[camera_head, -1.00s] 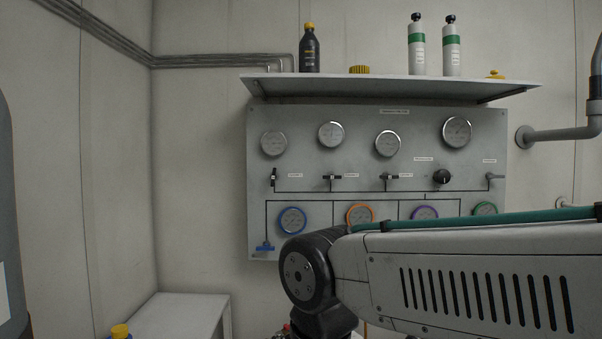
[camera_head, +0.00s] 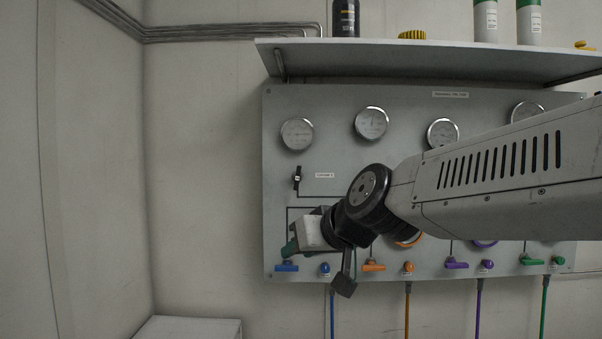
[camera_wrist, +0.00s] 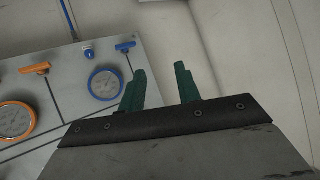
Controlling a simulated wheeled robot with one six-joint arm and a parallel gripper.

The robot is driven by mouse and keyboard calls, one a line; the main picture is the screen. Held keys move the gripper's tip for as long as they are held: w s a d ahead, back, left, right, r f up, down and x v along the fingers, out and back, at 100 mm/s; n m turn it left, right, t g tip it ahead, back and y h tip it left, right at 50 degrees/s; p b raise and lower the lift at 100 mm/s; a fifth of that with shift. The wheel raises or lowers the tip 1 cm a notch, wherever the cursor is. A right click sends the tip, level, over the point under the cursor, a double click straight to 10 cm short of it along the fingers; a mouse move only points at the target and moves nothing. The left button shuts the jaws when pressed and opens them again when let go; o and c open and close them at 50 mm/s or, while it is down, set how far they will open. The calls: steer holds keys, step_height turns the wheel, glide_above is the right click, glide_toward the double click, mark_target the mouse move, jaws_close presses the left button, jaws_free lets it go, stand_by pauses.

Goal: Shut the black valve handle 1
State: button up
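Black valve handle 1 (camera_head: 297,178) sits at the upper left of the grey panel, below the leftmost gauge. It stands upright, next to a small white label. My gripper (camera_head: 290,248) is below it in the head view, in front of the lower left of the panel, and apart from it. In the wrist view the two green fingers of my gripper (camera_wrist: 159,85) are spread with nothing between them. The black handle is not visible in the wrist view. My arm hides the other black handles in the head view.
A shelf (camera_head: 430,60) with bottles juts out above the panel. Coloured handles, including a blue one (camera_head: 287,267) and an orange one (camera_head: 373,267), line the panel's lower edge. A blue-rimmed gauge (camera_wrist: 105,83) is beside the fingers in the wrist view. Bare wall lies left.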

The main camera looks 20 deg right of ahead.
steer(key=w+r+m+t+h, duration=0.2)
steer(key=w+r+t, duration=0.3)
steer(key=w+r, duration=0.4)
steer(key=m+t+h, duration=0.1)
steer(key=m+h, duration=0.4)
steer(key=h, duration=0.2)
glide_toward(298, 172)
steer(key=w, duration=0.3)
steer(key=x, duration=0.4)
steer(key=d+x, duration=0.1)
steer(key=x, duration=0.3)
steer(key=shift+s, duration=0.2)
jaws_close()
